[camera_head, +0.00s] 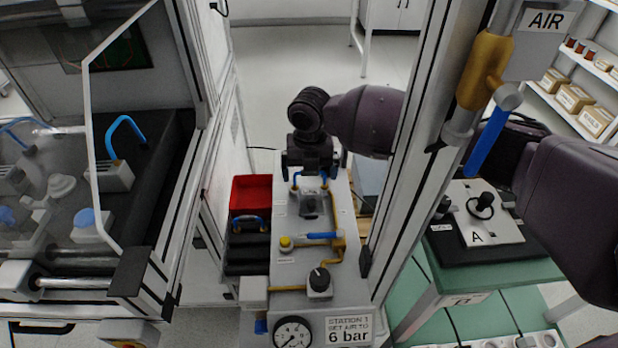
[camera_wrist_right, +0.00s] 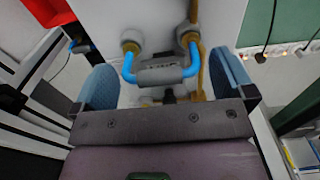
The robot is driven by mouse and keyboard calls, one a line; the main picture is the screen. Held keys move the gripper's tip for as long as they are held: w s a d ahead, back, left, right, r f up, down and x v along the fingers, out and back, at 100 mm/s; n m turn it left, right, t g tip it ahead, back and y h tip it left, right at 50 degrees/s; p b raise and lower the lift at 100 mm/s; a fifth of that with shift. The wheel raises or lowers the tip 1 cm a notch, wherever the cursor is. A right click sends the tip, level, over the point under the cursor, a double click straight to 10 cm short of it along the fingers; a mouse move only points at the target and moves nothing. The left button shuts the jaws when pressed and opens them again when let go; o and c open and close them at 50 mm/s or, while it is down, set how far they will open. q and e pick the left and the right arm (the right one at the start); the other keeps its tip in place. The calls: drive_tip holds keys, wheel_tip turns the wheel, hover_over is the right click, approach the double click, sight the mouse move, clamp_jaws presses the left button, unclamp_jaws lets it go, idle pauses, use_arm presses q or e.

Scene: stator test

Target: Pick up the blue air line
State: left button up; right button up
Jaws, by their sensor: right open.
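The blue air line (camera_wrist_right: 128,68) shows in the right wrist view as a short bent tube. Its two ends sit at round fittings on a pale panel, and a grey block (camera_wrist_right: 160,75) spans its middle. In the head view a bit of the blue line (camera_head: 296,180) shows below my right gripper (camera_head: 310,172). That gripper hangs over the panel, fingers pointing down. In the right wrist view my right gripper (camera_wrist_right: 165,72) is open, with blue pads on either side of the line and visible gaps between. Whether the line lies at fingertip depth I cannot tell. My left gripper is out of view.
The station panel (camera_head: 285,215) also carries a blue-handled valve (camera_head: 322,236), a black knob (camera_head: 319,279) and a pressure gauge (camera_head: 293,333). A red bin (camera_head: 250,192) stands left of it. A metal post (camera_head: 415,150) rises on the right. A clear-doored machine (camera_head: 150,120) stands left.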

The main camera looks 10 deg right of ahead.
drive_tip(key=shift+c, duration=0.3)
drive_tip(key=c, duration=0.8)
drive_tip(key=shift+o, duration=0.2)
wheel_tip(320, 180, up, 20)
drive_tip(key=p, duration=0.3)
drive_tip(key=shift+p, duration=0.3)
